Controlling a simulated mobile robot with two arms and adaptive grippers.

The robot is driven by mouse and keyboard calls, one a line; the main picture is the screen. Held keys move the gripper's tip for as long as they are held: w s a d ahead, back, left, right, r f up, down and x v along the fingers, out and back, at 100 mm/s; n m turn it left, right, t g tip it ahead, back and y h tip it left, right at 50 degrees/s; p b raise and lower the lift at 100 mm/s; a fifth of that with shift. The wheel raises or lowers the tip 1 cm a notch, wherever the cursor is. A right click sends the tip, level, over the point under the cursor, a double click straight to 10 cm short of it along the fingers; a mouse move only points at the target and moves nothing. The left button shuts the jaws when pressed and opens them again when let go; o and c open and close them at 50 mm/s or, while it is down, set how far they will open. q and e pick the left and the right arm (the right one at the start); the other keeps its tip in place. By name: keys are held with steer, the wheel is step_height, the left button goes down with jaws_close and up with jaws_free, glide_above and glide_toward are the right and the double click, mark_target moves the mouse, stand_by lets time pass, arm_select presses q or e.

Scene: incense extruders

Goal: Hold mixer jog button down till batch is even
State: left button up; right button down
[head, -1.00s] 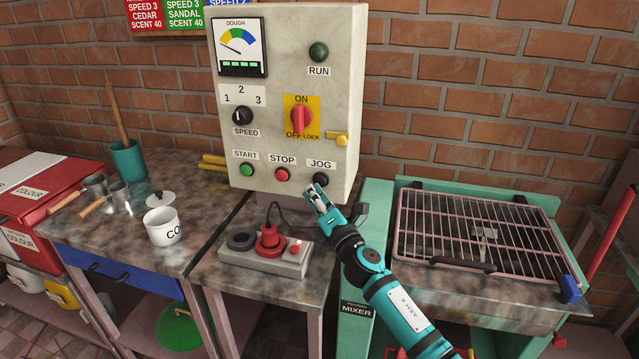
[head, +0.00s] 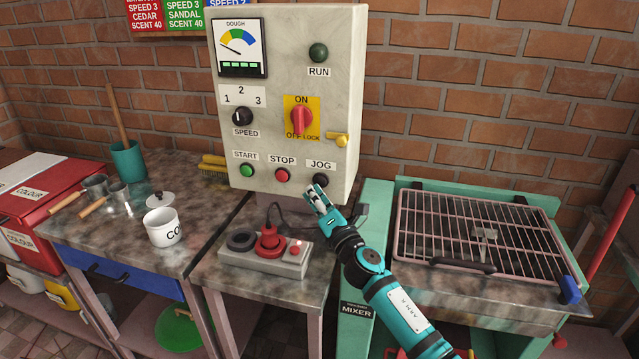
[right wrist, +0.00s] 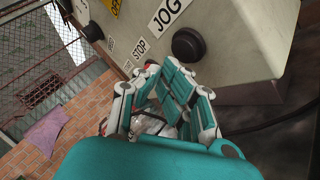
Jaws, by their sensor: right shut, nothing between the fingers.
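The black JOG button (head: 321,179) sits at the lower right of the grey control panel (head: 345,90); it also shows large in the right wrist view (right wrist: 188,45). My right gripper (head: 316,192) is shut and empty, its fingertips just below and in front of the button. In the right wrist view the fingertips (right wrist: 168,72) lie close to the button's lower edge; I cannot tell whether they touch. The DOUGH gauge (head: 240,45) has its needle in the left, yellow part. The RUN lamp (head: 319,53) looks dark green. My left gripper is not in view.
The mixer (head: 470,232) with its wire grate stands right of the panel. A grey box (head: 290,262) with a red knob lies on the bench below. The green START (head: 247,170) and red STOP (head: 282,175) buttons are left of JOG. A white pot (head: 163,228) stands further left.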

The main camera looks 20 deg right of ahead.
steer(key=shift+w+d, duration=0.25)
steer(key=shift+w, duration=0.1)
steer(key=shift+w+d+b, duration=0.35)
steer(key=shift+w+b, duration=0.05)
stand_by(2.2)
steer(key=shift+s+a, duration=0.1)
stand_by(2.0)
steer(key=shift+s+a+p, duration=0.3)
steer(key=shift+s+a, duration=0.15)
steer(key=shift+s, duration=0.2)
steer(key=s+a, duration=0.1)
steer(key=s, duration=0.1)
steer(key=s+a+p, duration=0.1)
steer(key=s+a, duration=0.1)
steer(key=shift+s, duration=0.1)
stand_by(0.3)
